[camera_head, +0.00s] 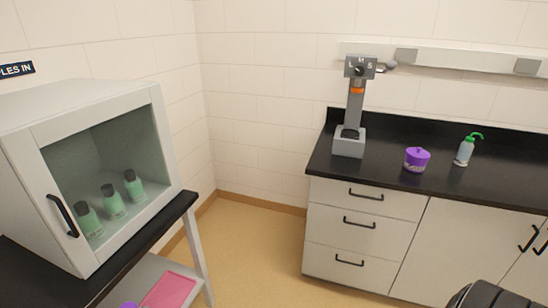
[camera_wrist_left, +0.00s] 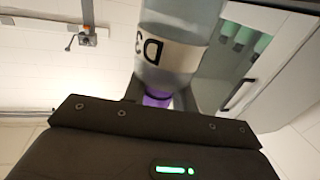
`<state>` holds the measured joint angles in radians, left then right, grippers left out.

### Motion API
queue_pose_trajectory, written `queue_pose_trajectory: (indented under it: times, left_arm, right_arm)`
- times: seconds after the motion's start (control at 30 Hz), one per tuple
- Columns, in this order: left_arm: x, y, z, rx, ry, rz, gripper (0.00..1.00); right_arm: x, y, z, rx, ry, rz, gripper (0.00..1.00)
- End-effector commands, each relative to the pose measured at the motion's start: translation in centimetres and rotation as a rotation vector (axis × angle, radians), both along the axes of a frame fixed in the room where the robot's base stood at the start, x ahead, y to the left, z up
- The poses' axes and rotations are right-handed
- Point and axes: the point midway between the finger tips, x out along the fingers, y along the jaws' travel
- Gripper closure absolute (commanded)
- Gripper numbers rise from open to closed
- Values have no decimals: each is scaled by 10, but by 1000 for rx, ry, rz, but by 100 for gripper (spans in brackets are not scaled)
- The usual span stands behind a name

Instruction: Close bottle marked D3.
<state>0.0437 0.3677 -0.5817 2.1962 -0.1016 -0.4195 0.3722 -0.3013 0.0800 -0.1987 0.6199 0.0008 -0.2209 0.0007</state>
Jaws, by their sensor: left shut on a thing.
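The bottle marked D3 (camera_wrist_left: 170,50) fills the upper middle of the left wrist view, with its label upside down in the picture. It is clear to pale, with a white label band. A purple cap (camera_wrist_left: 157,101) shows at its neck end, between the dark fingers of my left gripper (camera_wrist_left: 160,97). The gripper is shut on this cap. The fingers partly hide the cap and neck, so I cannot tell how tightly the cap sits. My left gripper is not visible in the head view.
A white cabinet (camera_head: 75,120) with several green bottles (camera_head: 113,201) stands on a black table at left. A pink tray (camera_head: 168,290) lies on the lower shelf.

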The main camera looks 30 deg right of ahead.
Motion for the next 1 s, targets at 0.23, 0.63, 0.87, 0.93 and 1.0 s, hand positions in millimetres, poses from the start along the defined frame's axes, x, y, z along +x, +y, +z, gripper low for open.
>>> queue_pose_trajectory:
  times: [0.23,0.63,0.87,0.93,1.0]
  left_arm:
    - [0,0,2,-2,-2,4,100]
    - [17,110,53,-11,8,510,100]
    - [7,161,50,0,2,691,100]
    - [6,164,50,0,1,702,100]
    - [6,164,50,0,-1,704,100]
  right_arm:
    - [1,0,0,1,-1,1,20]
    - [1,1,0,1,-2,2,20]
    - [1,1,0,2,-2,2,20]
    - [1,1,0,2,-2,2,20]
    - [1,1,0,2,-2,1,20]
